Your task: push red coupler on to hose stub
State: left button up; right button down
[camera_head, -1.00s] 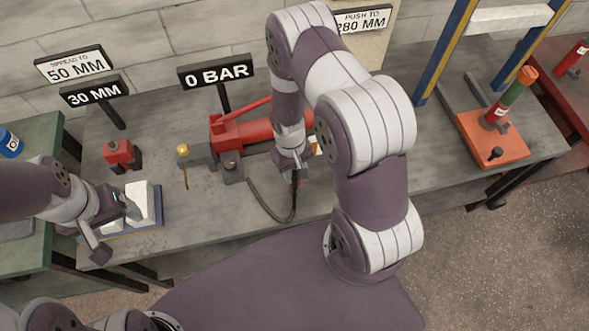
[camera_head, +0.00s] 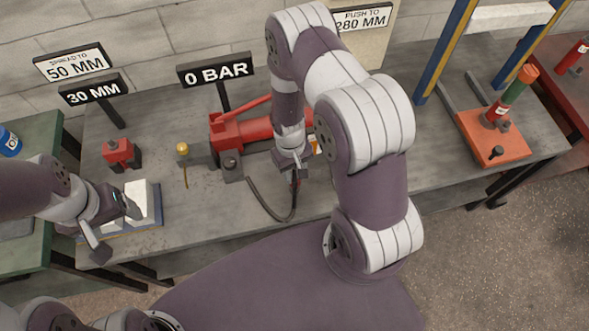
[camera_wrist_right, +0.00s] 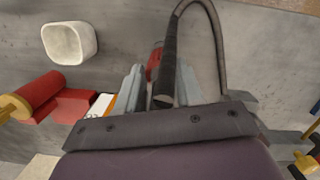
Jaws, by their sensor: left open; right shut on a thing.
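A red coupler (camera_wrist_right: 153,62) shows partly between the fingers of my right gripper (camera_wrist_right: 158,88) in the right wrist view. A black hose end with a thick sleeve (camera_wrist_right: 168,60) passes in front of it and hides part of it. I cannot tell whether the coupler and the hose stub are joined. My left gripper (camera_head: 117,230) is open beside a white block (camera_head: 142,203) at the left.
A black hose (camera_head: 265,208) loops over the grey bench (camera_head: 215,205). A red pump (camera_head: 240,132) lies behind, under a "0 BAR" sign (camera_head: 215,71). A small red tool (camera_head: 121,153) stands at the left. A press with an orange base (camera_head: 490,140) stands at the right.

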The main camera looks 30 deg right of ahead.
aim_at(294, 177)
jog(key=shift+f+b, duration=1.25)
jog(key=shift+f, duration=0.5)
jog(key=c, duration=0.6)
grip_release()
jog(key=shift+r, duration=0.1)
jog(key=shift+c, duration=0.2)
notch_tip(294, 177, up, 12)
jog(key=w, duration=0.2)
jog(key=shift+r+b, duration=0.25)
jog(key=shift+b, duration=0.15)
jog(key=shift+s+a+r, duration=0.1)
jog(key=shift+s+r, duration=0.15)
jog(key=shift+s, duration=0.75)
jog(key=s+a+r+t, duration=0.2)
jog(key=s+r+t, duration=0.1)
jog(key=r, duration=0.8)
jog(key=shift+s, duration=0.6)
